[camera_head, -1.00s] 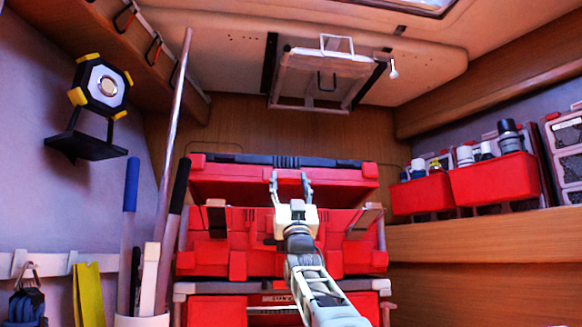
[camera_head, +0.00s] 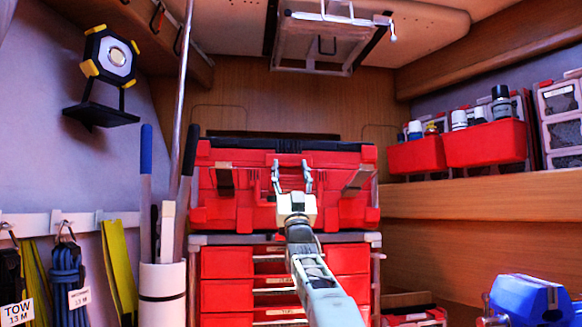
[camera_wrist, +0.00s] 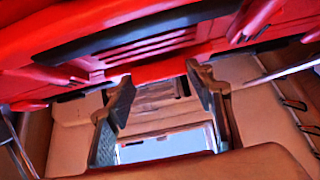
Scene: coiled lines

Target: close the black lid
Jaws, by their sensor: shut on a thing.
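The black lid (camera_head: 255,146) tops the upper red toolbox (camera_head: 225,205) in the head view. It looks down and level on the box, with no clear gap under its front edge. My gripper (camera_head: 292,166) is at the middle of the lid's front edge, its two fingers spaced apart and shut on that edge. In the wrist view, the fingers of my gripper (camera_wrist: 158,78) stand on both sides of a red lip below a black strip (camera_wrist: 125,38). The exact contact is hard to see there. Two side latches (camera_head: 357,180) stick out from the toolbox front.
A red drawer unit (camera_head: 228,263) stands under the toolbox. Poles in a white holder (camera_head: 163,293) stand at left. Red bins (camera_head: 485,145) sit on the right shelf. A folded frame (camera_head: 320,42) hangs overhead.

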